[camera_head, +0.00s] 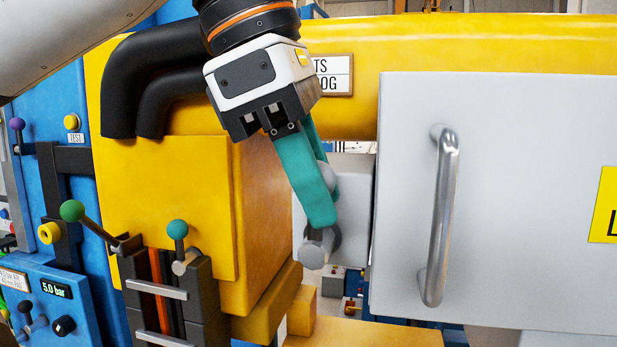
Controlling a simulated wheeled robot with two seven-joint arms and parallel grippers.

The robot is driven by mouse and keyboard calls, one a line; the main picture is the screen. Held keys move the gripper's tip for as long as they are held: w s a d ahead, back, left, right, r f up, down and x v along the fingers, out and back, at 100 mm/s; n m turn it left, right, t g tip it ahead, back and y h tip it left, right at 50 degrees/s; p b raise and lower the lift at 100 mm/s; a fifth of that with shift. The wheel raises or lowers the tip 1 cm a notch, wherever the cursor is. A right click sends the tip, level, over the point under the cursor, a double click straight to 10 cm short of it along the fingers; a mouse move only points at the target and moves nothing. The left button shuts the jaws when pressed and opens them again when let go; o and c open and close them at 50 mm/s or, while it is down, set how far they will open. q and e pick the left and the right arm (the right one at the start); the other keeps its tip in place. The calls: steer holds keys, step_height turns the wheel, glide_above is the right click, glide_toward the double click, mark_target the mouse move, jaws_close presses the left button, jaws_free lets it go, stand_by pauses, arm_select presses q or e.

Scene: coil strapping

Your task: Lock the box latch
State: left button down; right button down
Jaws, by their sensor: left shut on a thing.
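My left gripper (322,222) reaches down from the top centre with teal fingers. Its fingers are closed on a grey latch (313,256), whose round end shows just below the fingertips. Another rounded grey part shows beside the fingers, and the fingers hide much of the latch. The latch is at the left of a light grey box door (520,200), in front of a pale panel. The door carries a vertical metal handle (438,215), apart from my gripper. How far the latch is turned is hard to tell. My right gripper is not in view.
A yellow machine housing (180,205) with black hoses (130,85) stands close left of my gripper. Levers with a green ball (72,210) and a teal ball (177,229) stick up at lower left. A yellow beam (370,332) runs below.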

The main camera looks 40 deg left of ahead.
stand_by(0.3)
arm_select(q)
steer(key=c, duration=1.1)
jaws_free()
steer(key=shift+c, duration=0.2)
steer(key=shift+o, duration=0.2)
steer(key=shift+s+d+r, duration=0.1)
steer(key=shift+s+d, duration=0.05)
steer(key=v, duration=0.8)
steer(key=shift+s, duration=0.1)
